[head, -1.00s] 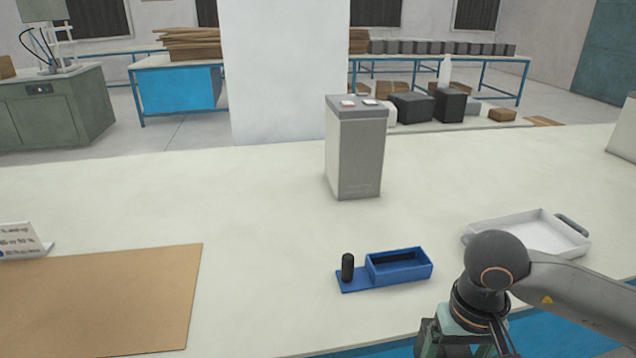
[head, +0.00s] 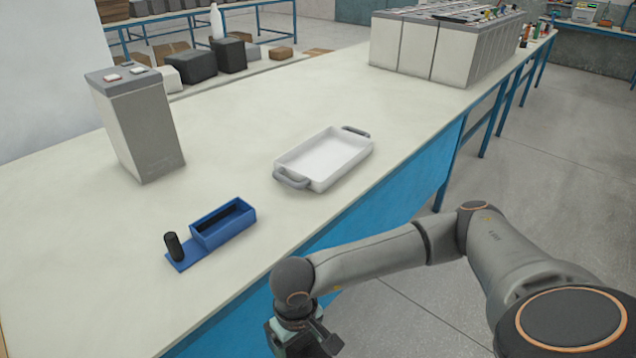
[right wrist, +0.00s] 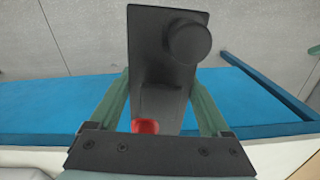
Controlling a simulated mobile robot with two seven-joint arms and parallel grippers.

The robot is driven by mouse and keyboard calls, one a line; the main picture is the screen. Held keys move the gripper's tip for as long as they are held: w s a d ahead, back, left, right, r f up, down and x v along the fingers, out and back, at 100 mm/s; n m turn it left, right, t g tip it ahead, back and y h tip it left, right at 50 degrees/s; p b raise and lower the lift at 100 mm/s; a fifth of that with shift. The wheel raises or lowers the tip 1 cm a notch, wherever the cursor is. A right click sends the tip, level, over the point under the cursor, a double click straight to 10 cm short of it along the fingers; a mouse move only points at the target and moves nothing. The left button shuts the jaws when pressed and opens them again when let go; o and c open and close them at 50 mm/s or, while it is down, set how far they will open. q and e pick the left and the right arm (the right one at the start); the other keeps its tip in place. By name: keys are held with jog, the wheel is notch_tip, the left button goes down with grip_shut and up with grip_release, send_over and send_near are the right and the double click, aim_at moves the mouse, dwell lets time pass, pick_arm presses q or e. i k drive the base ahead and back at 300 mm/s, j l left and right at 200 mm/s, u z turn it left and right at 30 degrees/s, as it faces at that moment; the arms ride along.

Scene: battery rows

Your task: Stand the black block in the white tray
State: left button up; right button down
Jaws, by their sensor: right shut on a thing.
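The white tray (head: 322,158) has two grey handles, lies on the long pale table and looks empty. My right gripper (head: 303,340) is at the bottom of the head view, off the table's front edge and nearer than the tray. In the right wrist view its green fingers (right wrist: 158,100) are shut on the black block (right wrist: 150,60), one on each side. The block shows a round dark knob and a red spot near the palm. In the head view I cannot clearly make out the block. My left gripper is not in view.
A blue holder (head: 222,225) with a small black cylinder (head: 173,246) stands left of the tray. A tall grey battery (head: 140,130) stands behind it. A row of large batteries (head: 430,50) is at the far right end. The table around the tray is clear.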

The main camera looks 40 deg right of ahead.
aim_at(332, 163)
jog(key=u, duration=0.75)
jog(key=k+l+u, duration=0.1)
jog(key=l+u, duration=0.35)
jog(key=k+l+u, duration=0.2)
jog(key=l+u, duration=0.25)
jog(key=k+l+u, duration=0.2)
jog(key=l+u, duration=0.2)
jog(key=k+l+u, duration=0.3)
jog(key=u, duration=0.15)
jog(key=k+l+u, duration=0.15)
jog(key=k+u, duration=0.15)
jog(key=u, duration=0.15)
jog(key=k+l+u, duration=0.1)
jog(key=k+u, duration=0.2)
jog(key=k, duration=0.65)
